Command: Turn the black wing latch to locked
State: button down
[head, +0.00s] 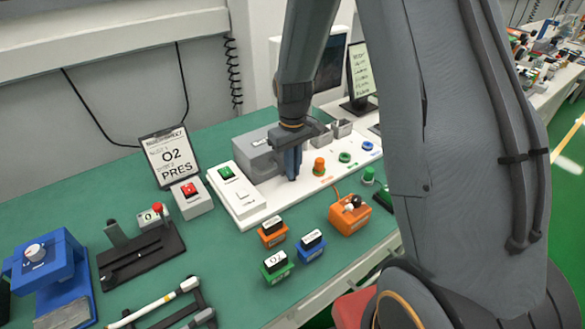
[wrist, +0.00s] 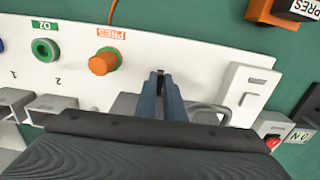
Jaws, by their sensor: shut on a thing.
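My gripper (head: 292,176) points down at the long white panel (head: 300,193), left of the orange knob (head: 319,167). In the wrist view, the blue-grey fingers of my gripper (wrist: 161,79) are close together, with a small dark piece between their tips. This piece appears to be the black wing latch (wrist: 161,74). The fingers cover most of it, so its angle cannot be read. In the head view the latch is hidden behind the fingers. The orange knob (wrist: 104,61) also shows left of the fingers in the wrist view.
A grey box (head: 256,150) stands just behind my gripper. A white switch box (head: 237,196) with a green rocker is to its left. Orange (head: 273,234), blue (head: 311,248) and green (head: 277,270) blocks stand in front. An O2 PRES sign (head: 172,158) stands behind a red-button box (head: 193,198).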

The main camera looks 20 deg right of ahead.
jog(key=shift+w+r, duration=0.1)
jog(key=c, duration=1.9)
grip_release()
jog(key=shift+o, duration=0.2)
jog(key=shift+r+b, duration=1.05)
jog(key=shift+r, duration=2.85)
jog(key=s+m+t+b, duration=0.1)
jog(key=s+m, duration=0.2)
jog(key=s, duration=1.4)
jog(key=shift+a+f+m, duration=0.2)
jog(key=shift+f+m, duration=0.2)
